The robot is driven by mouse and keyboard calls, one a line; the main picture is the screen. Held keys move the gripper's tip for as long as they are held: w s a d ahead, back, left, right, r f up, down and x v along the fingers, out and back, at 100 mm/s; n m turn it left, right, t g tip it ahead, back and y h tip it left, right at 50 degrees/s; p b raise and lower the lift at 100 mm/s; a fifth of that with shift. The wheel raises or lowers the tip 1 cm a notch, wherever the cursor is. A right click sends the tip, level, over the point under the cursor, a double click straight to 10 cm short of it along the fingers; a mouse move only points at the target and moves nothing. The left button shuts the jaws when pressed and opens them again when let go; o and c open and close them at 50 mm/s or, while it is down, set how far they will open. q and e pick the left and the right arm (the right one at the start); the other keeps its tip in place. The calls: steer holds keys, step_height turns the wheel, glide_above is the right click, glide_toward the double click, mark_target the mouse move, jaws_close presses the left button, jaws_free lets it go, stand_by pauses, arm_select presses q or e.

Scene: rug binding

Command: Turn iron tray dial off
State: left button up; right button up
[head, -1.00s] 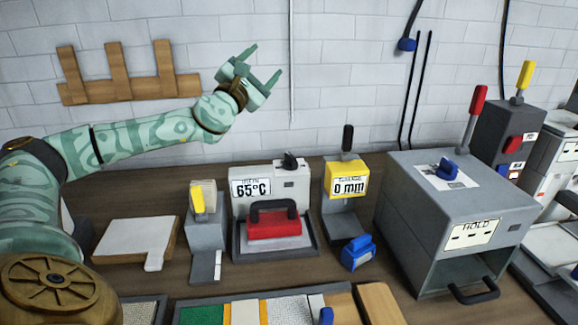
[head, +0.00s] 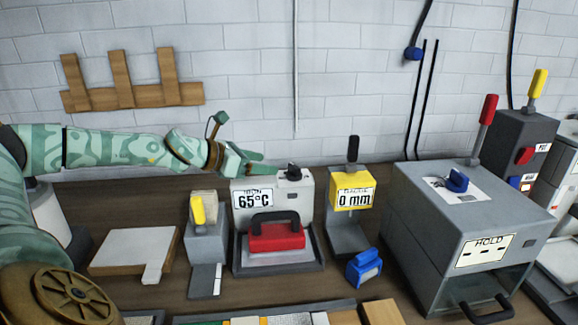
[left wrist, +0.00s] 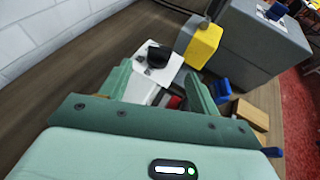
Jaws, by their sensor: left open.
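The iron tray unit (head: 306,197) is a grey box with a 65°C display (head: 253,198) and a black dial (head: 293,172) on its top. A red iron (head: 277,237) with a black handle rests on the tray (head: 315,262) in front of it. My left gripper (head: 255,168) is just left of the dial, near the top of the unit, pointing right. In the left wrist view the open fingers (left wrist: 160,85) point toward the unit, with the dial (left wrist: 158,55) beyond the fingertips. My right gripper is not in view.
A yellow 0 mm gauge (head: 352,197) with a black lever stands right of the unit. A grey HOLD box (head: 425,225) is farther right. A yellow-handled device (head: 205,240) and a white-topped board (head: 132,250) stand left. A wooden rack (head: 130,92) is on the wall.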

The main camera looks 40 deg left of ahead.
mark_target(292, 167)
arm_select(q)
steer(key=p+x, duration=0.5)
steer(key=x, duration=0.3)
steer(key=shift+r, duration=0.1)
steer(key=shift+w+d+f, duration=0.15)
steer(key=shift+w+f, duration=0.1)
steer(key=shift+w, duration=0.2)
steer(key=c, duration=1)
